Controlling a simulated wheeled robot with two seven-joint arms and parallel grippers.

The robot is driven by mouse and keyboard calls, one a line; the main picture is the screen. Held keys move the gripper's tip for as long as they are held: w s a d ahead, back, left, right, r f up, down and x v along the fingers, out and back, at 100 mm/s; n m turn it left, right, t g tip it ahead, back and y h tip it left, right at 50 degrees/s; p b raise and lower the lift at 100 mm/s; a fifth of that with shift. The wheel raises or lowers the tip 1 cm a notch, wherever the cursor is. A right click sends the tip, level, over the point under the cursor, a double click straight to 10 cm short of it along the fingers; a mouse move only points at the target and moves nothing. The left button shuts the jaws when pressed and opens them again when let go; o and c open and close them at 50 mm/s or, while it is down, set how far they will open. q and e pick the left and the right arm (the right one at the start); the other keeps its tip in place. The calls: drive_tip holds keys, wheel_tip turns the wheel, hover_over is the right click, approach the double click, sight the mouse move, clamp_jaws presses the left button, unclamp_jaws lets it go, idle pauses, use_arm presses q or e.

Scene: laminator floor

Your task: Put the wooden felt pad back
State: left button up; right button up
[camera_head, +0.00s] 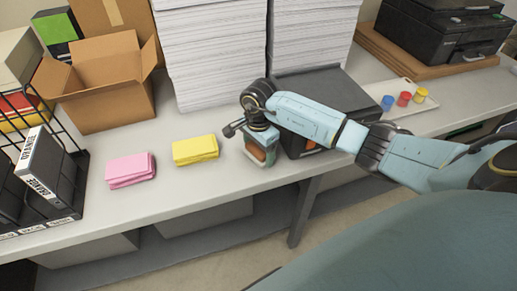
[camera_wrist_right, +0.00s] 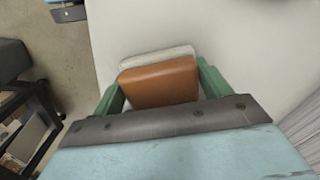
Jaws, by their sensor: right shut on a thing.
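The wooden felt pad (camera_wrist_right: 160,83) is a brown block with a whitish layer along its far side in the right wrist view. My right gripper (camera_wrist_right: 158,88) is shut on it, with a green finger at each side. In the head view the right gripper (camera_head: 261,148) hangs over the front part of the table, to the right of the yellow pad stack. The brown face of the wooden felt pad (camera_head: 262,155) shows between the fingers there. I cannot tell whether it touches the tabletop. My left gripper is not in the head view.
A white tray (camera_head: 424,104) with blue, red and yellow pieces lies at right. A dark machine (camera_head: 320,82) stands beside the gripper, partly behind my arm. Yellow (camera_head: 195,150) and pink (camera_head: 131,169) pads lie left. Tall paper stacks (camera_head: 212,50) and an open carton (camera_head: 105,90) stand behind.

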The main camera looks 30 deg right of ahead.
drive_tip(key=shift+f, duration=0.15)
drive_tip(key=shift+f, duration=0.1)
drive_tip(key=o, duration=1)
drive_tip(key=shift+c, duration=0.2)
wheel_tip(320, 180, up, 12)
drive_tip(key=shift+a, duration=0.1)
